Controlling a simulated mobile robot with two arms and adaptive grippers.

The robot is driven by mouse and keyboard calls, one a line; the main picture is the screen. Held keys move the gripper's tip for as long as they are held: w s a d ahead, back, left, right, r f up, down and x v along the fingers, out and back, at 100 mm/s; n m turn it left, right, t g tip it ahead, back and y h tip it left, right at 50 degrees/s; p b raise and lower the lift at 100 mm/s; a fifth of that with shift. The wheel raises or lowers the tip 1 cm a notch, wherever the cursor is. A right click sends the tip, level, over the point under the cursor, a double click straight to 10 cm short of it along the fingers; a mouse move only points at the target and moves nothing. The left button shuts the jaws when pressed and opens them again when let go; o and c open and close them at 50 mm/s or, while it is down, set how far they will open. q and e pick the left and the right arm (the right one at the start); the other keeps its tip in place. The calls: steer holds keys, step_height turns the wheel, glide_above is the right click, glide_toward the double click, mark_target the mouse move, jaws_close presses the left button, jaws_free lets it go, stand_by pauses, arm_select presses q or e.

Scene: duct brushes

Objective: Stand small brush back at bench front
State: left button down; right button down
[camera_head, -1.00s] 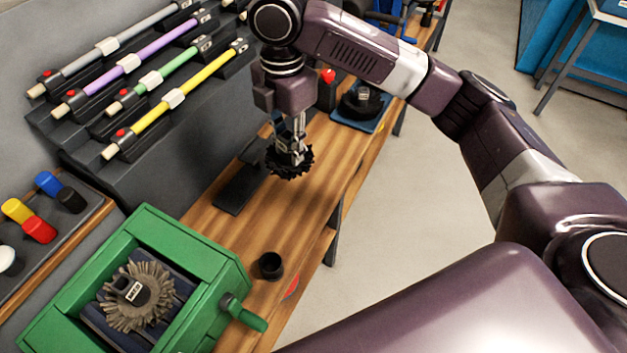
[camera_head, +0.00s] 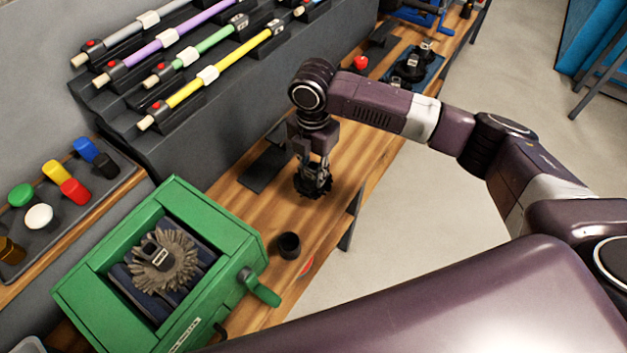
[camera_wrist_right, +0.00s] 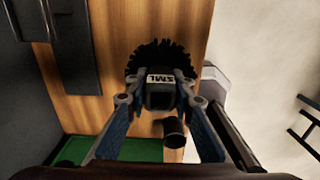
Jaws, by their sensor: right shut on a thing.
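The small brush is a round black bristle brush with a hub labelled SML. In the head view the small brush (camera_head: 314,190) is over the wooden bench (camera_head: 345,160), near its front edge. My right gripper (camera_head: 315,172) points down and is shut on the brush's hub. The wrist view shows my right gripper's fingers (camera_wrist_right: 158,92) on both sides of the hub, with the brush's bristles (camera_wrist_right: 160,52) fanned beyond it. The brush is at or close above the bench top; I cannot tell if it touches. My left gripper is not in view.
A black cup (camera_head: 289,246) stands close to the brush, toward the green box (camera_head: 85,285), which holds a grey-brown brush (camera_head: 163,262). A flat dark plate (camera_head: 266,170) lies behind the brush. Coloured rods (camera_head: 215,75) rest on a rack. Black brushes (camera_head: 410,68) sit on a blue mat farther along.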

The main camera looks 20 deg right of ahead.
mark_target(313, 184)
steer(key=shift+f+p, duration=0.3)
steer(key=shift+f, duration=2.15)
steer(key=c, duration=1.7)
jaws_free()
steer(key=shift+f, duration=0.1)
steer(key=shift+o, duration=0.2)
step_height(313, 184, up, 12)
steer(key=shift+r+b, duration=0.15)
steer(key=shift+b, duration=1.05)
